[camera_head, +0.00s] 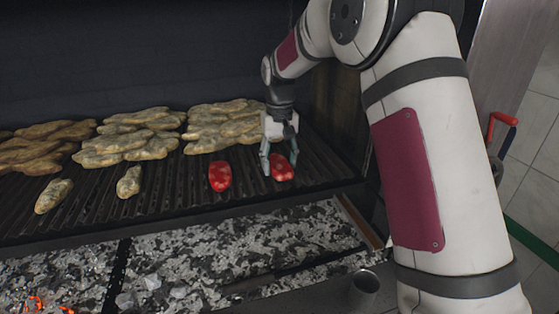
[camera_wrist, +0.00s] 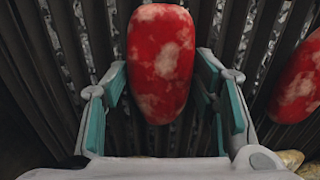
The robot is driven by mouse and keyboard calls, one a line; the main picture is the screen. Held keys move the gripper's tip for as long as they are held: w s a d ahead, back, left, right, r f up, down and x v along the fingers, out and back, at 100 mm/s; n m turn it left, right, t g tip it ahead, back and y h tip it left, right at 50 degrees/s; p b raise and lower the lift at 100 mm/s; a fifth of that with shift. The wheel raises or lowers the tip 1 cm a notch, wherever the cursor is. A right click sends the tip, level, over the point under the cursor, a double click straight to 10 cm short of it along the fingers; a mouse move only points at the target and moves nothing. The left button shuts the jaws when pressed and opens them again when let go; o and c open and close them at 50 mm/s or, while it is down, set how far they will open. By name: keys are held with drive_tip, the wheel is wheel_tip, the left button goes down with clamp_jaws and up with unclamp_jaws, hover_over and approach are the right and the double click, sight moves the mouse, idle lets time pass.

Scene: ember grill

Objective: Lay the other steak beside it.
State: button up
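Two red, pale-marbled steaks lie on the grill grate (camera_head: 190,190). One steak (camera_head: 281,168) is at the right part of the grate, under my gripper (camera_head: 279,160). The other steak (camera_head: 219,176) lies to its left, with a gap between them. In the wrist view, the steak at my gripper (camera_wrist: 160,55) sits centrally, between and ahead of the fingertips (camera_wrist: 160,85), with a narrow gap on each side. My gripper is open. The other steak (camera_wrist: 300,85) shows at the right edge of the wrist view, partly cut off.
Piles of pale browned pieces (camera_head: 125,140) cover the back of the grate. Two small browned pieces (camera_head: 129,182) (camera_head: 53,197) lie nearer the front on the left. Ash and coals (camera_head: 230,245) lie below the front edge. A metal cup (camera_head: 363,289) stands at the front right.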

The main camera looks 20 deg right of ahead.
sight(280, 163)
drive_tip(key=shift+o, duration=0.6)
wheel_tip(280, 163, up, 6)
drive_tip(key=shift+r+b, duration=0.25)
drive_tip(key=shift+b, duration=0.35)
drive_tip(key=shift+r, duration=0.65)
